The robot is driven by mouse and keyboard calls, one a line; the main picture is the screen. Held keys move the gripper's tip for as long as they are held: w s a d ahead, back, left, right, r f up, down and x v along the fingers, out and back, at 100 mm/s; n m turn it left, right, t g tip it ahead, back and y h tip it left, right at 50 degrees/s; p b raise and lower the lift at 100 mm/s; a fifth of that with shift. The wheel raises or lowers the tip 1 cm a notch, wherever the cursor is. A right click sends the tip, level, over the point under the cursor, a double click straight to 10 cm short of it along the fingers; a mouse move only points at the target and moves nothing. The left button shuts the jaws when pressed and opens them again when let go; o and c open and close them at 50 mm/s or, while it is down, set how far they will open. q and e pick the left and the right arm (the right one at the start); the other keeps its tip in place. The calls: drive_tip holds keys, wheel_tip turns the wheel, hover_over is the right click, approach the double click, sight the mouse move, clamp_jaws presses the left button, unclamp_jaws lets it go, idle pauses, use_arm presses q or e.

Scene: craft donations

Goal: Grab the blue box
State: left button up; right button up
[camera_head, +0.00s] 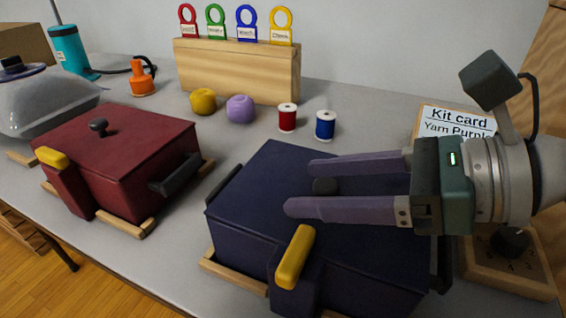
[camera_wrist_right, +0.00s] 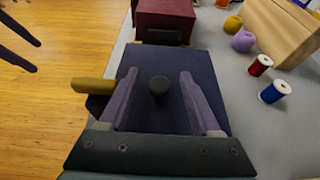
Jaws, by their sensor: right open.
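The blue box (camera_head: 270,185) is dark navy, with a flat lid, a round black knob (camera_head: 325,186), side handles and a yellow-topped front piece (camera_head: 295,257). It sits on wooden rails at the front of the table. My right gripper (camera_head: 297,187) is open above the lid, its purple fingers on either side of the knob. The right wrist view also shows the knob (camera_wrist_right: 159,85) between the two fingers, with gaps on both sides. I cannot tell how high the fingertips are above the lid. My left gripper is not seen in the head view.
A similar red box (camera_head: 120,155) stands to the left. Behind are yellow (camera_head: 203,101) and purple yarn balls (camera_head: 240,108), red (camera_head: 287,118) and blue spools (camera_head: 325,126), and a wooden block (camera_head: 238,72). A kit card (camera_head: 455,119) stands right. Two unidentified dark prongs (camera_wrist_right: 18,66) show over the floor.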

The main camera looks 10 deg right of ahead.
clamp_jaws()
idle(0.3)
drive_tip(key=shift+r, duration=0.1)
idle(0.9)
